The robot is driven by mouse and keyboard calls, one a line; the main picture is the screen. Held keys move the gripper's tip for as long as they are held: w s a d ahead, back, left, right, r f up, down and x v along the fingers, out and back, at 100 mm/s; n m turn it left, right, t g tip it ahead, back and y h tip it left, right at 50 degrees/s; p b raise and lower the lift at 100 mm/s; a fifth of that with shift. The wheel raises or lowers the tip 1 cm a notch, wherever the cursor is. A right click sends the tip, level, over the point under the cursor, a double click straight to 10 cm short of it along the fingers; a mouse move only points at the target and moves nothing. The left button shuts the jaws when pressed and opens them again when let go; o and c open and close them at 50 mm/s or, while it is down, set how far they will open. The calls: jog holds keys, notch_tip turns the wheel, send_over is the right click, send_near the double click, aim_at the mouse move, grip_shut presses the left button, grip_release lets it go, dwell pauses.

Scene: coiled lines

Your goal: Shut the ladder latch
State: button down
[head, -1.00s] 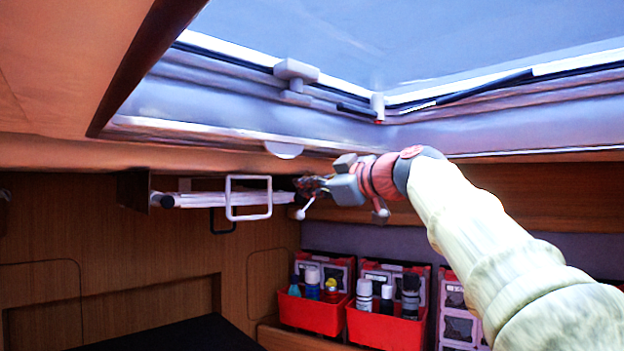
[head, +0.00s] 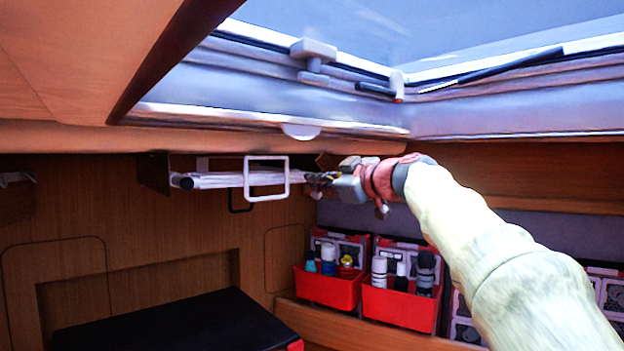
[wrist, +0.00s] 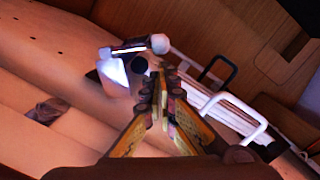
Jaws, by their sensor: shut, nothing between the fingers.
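The folded white ladder (head: 230,180) is stowed level under the ceiling edge against the wood wall, with a white square loop and a black loop on it. In the wrist view it shows as white rails (wrist: 200,98) to the right. The latch appears to be the metallic lever with a pale ball knob (wrist: 160,43), on a bright bracket (wrist: 113,75) beyond my fingertips. My gripper (head: 322,181) is shut and empty at the ladder's right end. Its fingertips (wrist: 163,72) lie in front of the bracket, near the lever; I cannot tell if they touch. In the head view, the gripper largely hides the latch.
A roof hatch (head: 313,50) with a handle lies above my arm. Red bins (head: 325,288) with several bottles stand below on a wood ledge. A black-topped box (head: 190,325) sits at lower left. The space under the ladder is open.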

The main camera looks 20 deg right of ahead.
aim_at(314, 196)
jog(key=shift+f+b, duration=0.1)
jog(key=shift+b, duration=0.2)
jog(key=shift+f+n+b, duration=0.15)
jog(key=shift+n+b, duration=0.15)
jog(key=shift+b, duration=0.25)
jog(key=shift+d+f+n+b, duration=0.1)
jog(key=shift+f+n+b, duration=0.5)
jog(key=shift+b, duration=1.5)
jog(key=f+n+b, duration=0.1)
jog(key=b, duration=0.2)
jog(key=f+n+b, duration=0.1)
jog(key=n+b, duration=0.1)
jog(key=b, duration=0.2)
jog(key=shift+w+d+t, duration=0.2)
jog(key=shift+d+t, duration=0.1)
jog(key=shift+d, duration=0.1)
jog(key=shift+w+d+f+n+b, duration=0.15)
jog(key=shift+d+f+n+b, duration=0.25)
jog(key=shift+n+b, duration=0.65)
jog(key=shift+w+d+f+n+b, duration=0.1)
jog(key=shift+d+f+n+b, duration=0.25)
jog(key=shift+n+b, duration=0.65)
jog(key=shift+w+d+f+n+b, duration=0.2)
jog(key=shift+d+n+b, duration=0.3)
jog(key=shift+b, duration=1)
jog(key=shift+s+a, duration=0.1)
